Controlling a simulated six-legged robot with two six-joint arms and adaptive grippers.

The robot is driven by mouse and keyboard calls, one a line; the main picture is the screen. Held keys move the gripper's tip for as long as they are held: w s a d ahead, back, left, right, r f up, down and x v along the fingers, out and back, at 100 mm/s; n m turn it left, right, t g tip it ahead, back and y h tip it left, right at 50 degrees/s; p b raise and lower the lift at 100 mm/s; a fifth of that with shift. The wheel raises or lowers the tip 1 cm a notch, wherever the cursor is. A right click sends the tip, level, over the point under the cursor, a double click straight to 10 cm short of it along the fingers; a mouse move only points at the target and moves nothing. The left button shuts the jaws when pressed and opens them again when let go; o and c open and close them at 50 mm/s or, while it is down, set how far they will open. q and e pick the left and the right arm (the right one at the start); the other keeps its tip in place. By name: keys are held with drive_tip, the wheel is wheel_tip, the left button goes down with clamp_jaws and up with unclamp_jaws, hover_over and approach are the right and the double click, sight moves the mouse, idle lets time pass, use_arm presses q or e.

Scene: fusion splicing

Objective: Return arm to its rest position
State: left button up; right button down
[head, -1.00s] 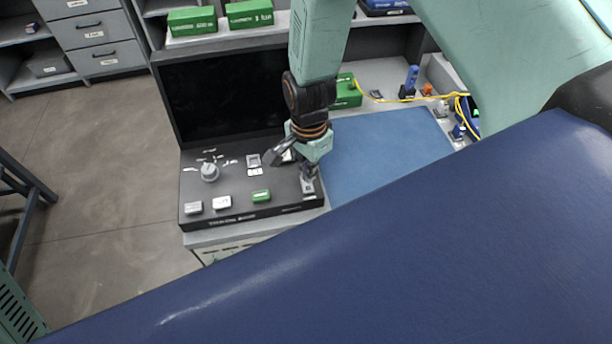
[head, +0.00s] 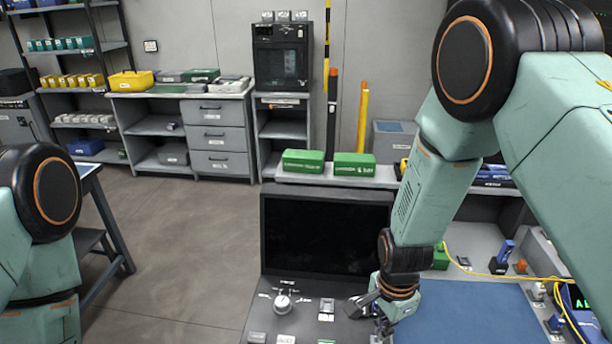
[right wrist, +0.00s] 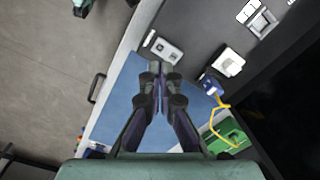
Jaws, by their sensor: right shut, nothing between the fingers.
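My right arm reaches down from the right in the head view. Its gripper (head: 374,312) is over the right part of the dark console (head: 290,317), beside the blue mat (head: 465,315). In the right wrist view the right gripper's fingers (right wrist: 158,72) are together with nothing between them, seen against the blue mat (right wrist: 122,95). I cannot tell how high the fingertips are above the surface. Part of my left arm (head: 40,235) shows at the left edge of the head view; its gripper is out of that view.
A black screen (head: 325,235) stands behind the console knob (head: 283,302). Green boxes (head: 303,161) sit on the shelf behind. A yellow cable (head: 500,275) runs over the bench at right, near a blue tool (head: 503,255). The floor (head: 185,230) at left is clear.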

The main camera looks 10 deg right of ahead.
drive_tip(key=s+d+f+n, duration=0.1)
drive_tip(key=s+f+n, duration=0.45)
drive_tip(key=s, duration=0.75)
drive_tip(key=s+d+f+n, duration=0.1)
drive_tip(key=s+f+n, duration=0.1)
drive_tip(key=s+n, duration=0.85)
wheel_tip(320, 180, down, 18)
drive_tip(key=s+m+b, duration=0.1)
drive_tip(key=b, duration=1.7)
drive_tip(key=shift+f+m+b, duration=0.25)
drive_tip(key=shift+m+b, duration=0.05)
drive_tip(key=shift+b, duration=0.1)
drive_tip(key=shift+s+a, duration=0.1)
drive_tip(key=shift+s, duration=0.05)
